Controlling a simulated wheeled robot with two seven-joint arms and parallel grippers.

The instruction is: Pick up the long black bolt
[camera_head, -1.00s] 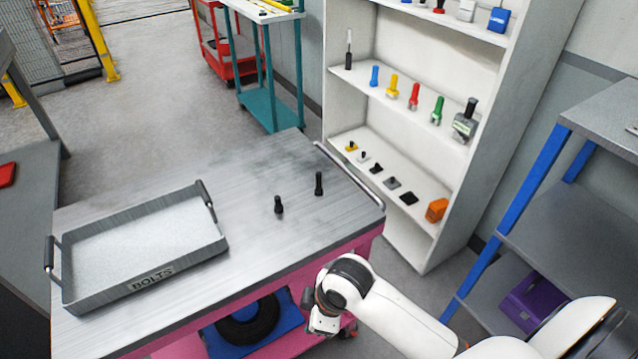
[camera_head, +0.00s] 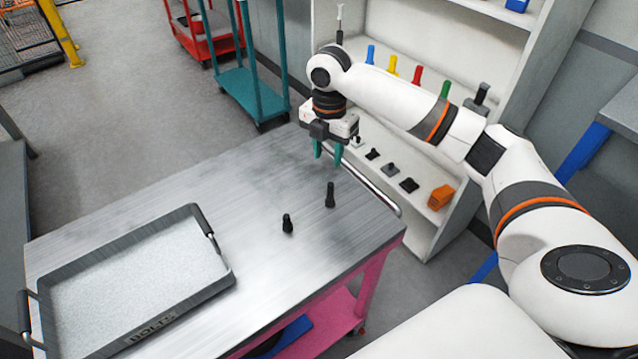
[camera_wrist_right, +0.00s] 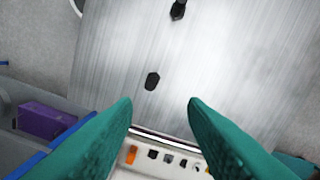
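The long black bolt (camera_head: 330,195) stands upright on the metal table top, near its right end. A shorter black bolt (camera_head: 287,223) stands to its left and nearer to me. My right gripper (camera_head: 328,158) points down with green fingers, above and beyond the long bolt in the head view. It is open and empty. In the right wrist view the long bolt (camera_wrist_right: 152,81) shows end-on, just ahead of the parted fingertips (camera_wrist_right: 160,103). The short bolt (camera_wrist_right: 178,9) is at that view's top edge. My left gripper is not in view.
A grey tray marked BOLTS (camera_head: 222,285) sits at the table's left; its inside looks empty. A handle rail (camera_head: 372,190) runs along the table's right end. A white shelf unit (camera_head: 445,235) with small parts stands behind. The table around the bolts is clear.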

